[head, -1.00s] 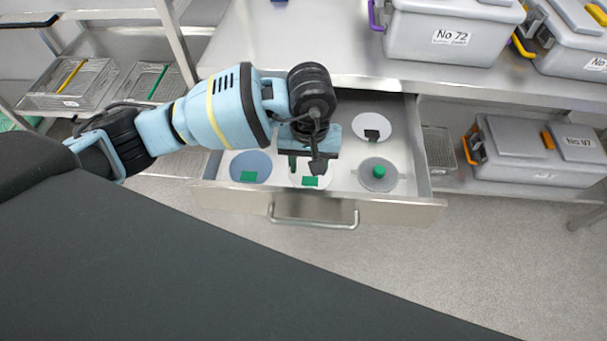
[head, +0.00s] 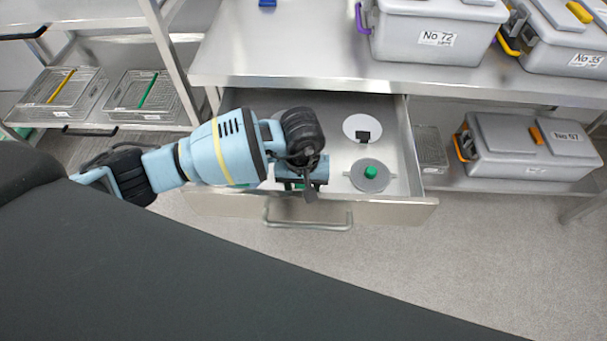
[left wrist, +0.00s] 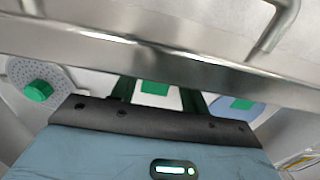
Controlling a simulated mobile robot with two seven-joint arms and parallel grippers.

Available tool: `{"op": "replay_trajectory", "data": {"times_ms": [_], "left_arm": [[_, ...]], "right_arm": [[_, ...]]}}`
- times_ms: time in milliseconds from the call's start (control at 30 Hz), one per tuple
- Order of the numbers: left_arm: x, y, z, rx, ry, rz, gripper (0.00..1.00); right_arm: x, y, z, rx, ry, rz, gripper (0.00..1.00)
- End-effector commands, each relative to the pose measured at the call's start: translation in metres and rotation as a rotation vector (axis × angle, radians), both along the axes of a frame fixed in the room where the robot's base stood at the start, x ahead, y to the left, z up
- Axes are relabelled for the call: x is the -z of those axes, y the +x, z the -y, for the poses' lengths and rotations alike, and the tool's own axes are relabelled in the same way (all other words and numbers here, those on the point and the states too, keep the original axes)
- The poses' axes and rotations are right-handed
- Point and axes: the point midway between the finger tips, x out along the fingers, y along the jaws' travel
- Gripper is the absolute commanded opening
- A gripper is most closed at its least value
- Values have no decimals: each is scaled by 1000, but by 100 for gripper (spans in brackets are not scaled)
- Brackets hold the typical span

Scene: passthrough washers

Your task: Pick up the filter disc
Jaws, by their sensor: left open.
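My left gripper (head: 300,188) is open and reaches down into the open drawer (head: 398,205). In the left wrist view its two fingers (left wrist: 158,92) stand on either side of the green tab of a white disc (left wrist: 172,101); I cannot tell if they touch it. A blue disc with a green tab (left wrist: 251,113) lies to the right in that view. A grey perforated disc with a green knob (head: 370,184) and a white disc with a black tab (head: 357,121) lie in the drawer. The gripper and arm hide the other discs in the head view.
The drawer's front wall with its handle (head: 308,226) crosses close to my gripper. Grey boxes (head: 425,50) stand on the steel table (head: 290,60) above. Another box (head: 530,165) and a wire basket (head: 430,150) sit on the lower shelf. Baskets (head: 145,92) stand at left.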

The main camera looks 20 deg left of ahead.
Motion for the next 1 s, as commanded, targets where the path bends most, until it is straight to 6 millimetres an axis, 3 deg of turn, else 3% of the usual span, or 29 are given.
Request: {"op": "replay_trajectory", "data": {"times_ms": [200,533,833,1000], "left_arm": [[0,0,0,0,-1,1,44],[0,0,0,-1,-1,1,1],[-3,1,0,0,0,3,0],[-25,2,-1,0,-1,5,0]], "right_arm": [[0,0,0,0,0,-1,36],[1,-1,0,0,-1,-3,36],[1,-1,0,0,-1,-4,36],[0,-1,0,0,-1,-4,36]]}}
